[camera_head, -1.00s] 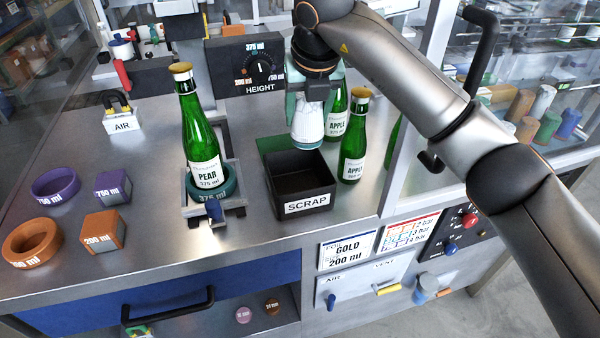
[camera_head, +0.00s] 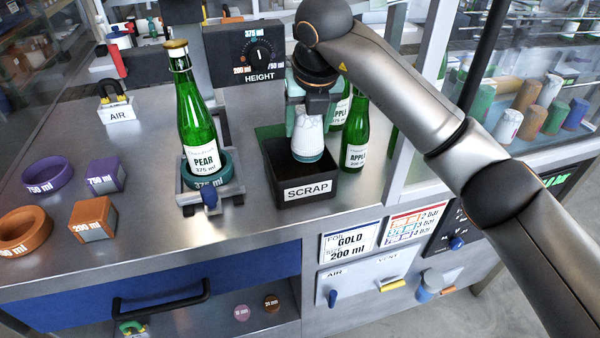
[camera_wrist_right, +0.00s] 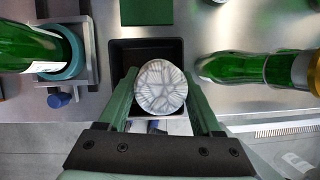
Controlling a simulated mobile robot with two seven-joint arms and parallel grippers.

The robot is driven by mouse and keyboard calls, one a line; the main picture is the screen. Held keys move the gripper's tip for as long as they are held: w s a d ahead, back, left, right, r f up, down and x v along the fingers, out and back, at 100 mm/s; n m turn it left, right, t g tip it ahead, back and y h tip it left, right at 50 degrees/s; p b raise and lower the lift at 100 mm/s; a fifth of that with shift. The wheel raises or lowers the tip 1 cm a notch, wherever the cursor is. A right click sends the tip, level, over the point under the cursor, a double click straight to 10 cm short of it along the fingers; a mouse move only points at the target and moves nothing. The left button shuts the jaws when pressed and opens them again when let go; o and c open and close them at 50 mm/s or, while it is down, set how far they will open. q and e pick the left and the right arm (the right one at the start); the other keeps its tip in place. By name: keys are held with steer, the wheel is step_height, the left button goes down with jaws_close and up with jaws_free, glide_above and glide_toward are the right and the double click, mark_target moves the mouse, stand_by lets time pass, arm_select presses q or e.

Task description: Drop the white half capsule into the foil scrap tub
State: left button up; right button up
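The white half capsule (camera_head: 307,137) is between the fingers of my right gripper (camera_head: 305,125), directly over the scrap tub. In the right wrist view its round, creased top (camera_wrist_right: 160,88) shows, with the green fingers (camera_wrist_right: 161,100) on either side and against it. The foil scrap tub is a black open box (camera_head: 305,188) with a white SCRAP label on its front. In the head view the capsule's lower end overlaps the tub's opening. In the right wrist view the dark tub (camera_wrist_right: 122,55) shows behind the capsule. My left gripper is not in view.
A green PEAR bottle (camera_head: 196,115) stands in a teal 375 ml ring (camera_head: 209,178) left of the tub. Green APPLE bottles (camera_head: 355,130) stand close on the right.

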steer(key=o, duration=0.5)
steer(key=shift+c, duration=0.2)
steer(key=v, duration=1.2)
steer(key=shift+r+b, duration=0.25)
steer(key=shift+b, duration=0.15)
